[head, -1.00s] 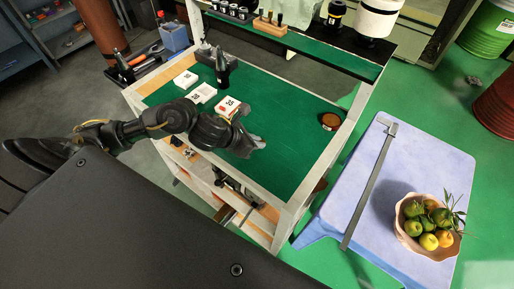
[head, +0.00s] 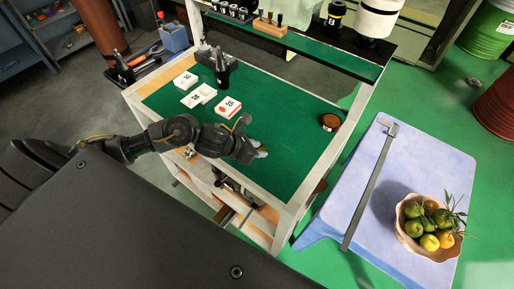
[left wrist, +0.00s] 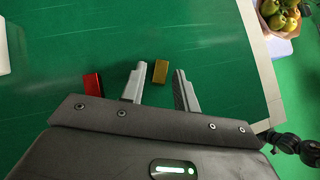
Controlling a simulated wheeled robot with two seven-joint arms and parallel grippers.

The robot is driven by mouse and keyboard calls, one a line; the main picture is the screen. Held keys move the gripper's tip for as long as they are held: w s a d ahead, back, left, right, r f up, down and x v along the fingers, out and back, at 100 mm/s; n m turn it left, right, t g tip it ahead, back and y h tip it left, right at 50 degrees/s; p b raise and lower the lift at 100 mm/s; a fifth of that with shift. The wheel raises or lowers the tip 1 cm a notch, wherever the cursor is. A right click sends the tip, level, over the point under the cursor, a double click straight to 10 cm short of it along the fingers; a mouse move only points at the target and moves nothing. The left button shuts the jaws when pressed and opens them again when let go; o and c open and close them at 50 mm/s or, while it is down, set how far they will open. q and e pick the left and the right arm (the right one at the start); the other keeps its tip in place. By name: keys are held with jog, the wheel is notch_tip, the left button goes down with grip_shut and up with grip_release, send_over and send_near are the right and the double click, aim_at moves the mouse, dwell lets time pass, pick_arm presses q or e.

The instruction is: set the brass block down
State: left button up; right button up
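The brass block (left wrist: 160,71) is on the green mat (left wrist: 215,60) in the left wrist view. It sits between the fingertips of my left gripper (left wrist: 158,76), with a gap to each finger. The gripper is open. In the head view the left gripper (head: 261,150) is low over the front part of the cart's green mat (head: 285,120), and I cannot make out the block there. My right gripper is in neither view.
A red block (left wrist: 92,83) lies left of the fingers, partly hidden by the gripper body. A brown round container (head: 330,121) is at right. The mat between is clear.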

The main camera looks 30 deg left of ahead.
pick_arm(q)
jog(key=shift+o, duration=0.4)
jog(key=shift+r, duration=0.15)
jog(key=shift+r, duration=0.15)
jog(key=v, duration=1.2)
